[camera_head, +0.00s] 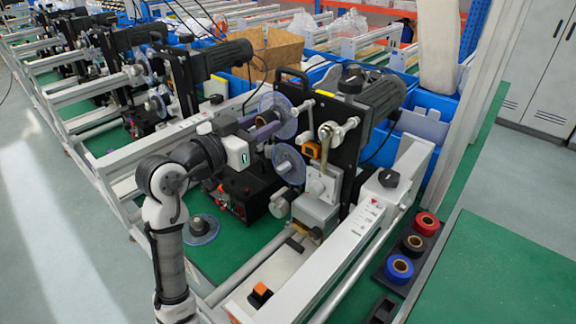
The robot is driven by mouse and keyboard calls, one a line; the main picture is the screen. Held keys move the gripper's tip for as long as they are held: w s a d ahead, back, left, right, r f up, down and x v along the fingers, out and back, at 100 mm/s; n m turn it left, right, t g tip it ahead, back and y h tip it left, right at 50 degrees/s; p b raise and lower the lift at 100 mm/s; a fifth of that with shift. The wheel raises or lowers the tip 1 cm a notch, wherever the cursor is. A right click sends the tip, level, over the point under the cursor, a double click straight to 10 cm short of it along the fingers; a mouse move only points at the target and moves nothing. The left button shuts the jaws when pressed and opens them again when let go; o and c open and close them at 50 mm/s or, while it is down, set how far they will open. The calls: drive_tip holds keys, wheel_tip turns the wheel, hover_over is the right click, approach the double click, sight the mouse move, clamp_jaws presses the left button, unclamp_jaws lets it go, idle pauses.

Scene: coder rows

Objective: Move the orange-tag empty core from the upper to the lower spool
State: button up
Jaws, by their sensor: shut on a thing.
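The coder machine (350,125) stands mid-picture with two clear spool discs on its left side. The upper spool (287,128) is a clear disc near the top of the black plate. A small dark core with an orange-brown tint (267,117) is at its front. My gripper (268,127) reaches in from the left and is shut on this core, at the upper spool. Whether the core is still around the spindle cannot be told. The lower spool (289,164) is a clear disc below, with no ribbon roll visible on it. My fingers partly hide the core.
Red (426,223), dark (413,243) and blue (399,268) rolls lie in a black rack at right. Another clear disc (201,229) lies low on the green surface, near my arm. White rails and blue bins surround the machine; similar machines stand at back left.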

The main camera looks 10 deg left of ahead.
drive_tip(key=b+v, duration=0.1)
drive_tip(key=v, duration=0.5)
drive_tip(key=shift+b, duration=0.3)
idle(0.9)
idle(0.5)
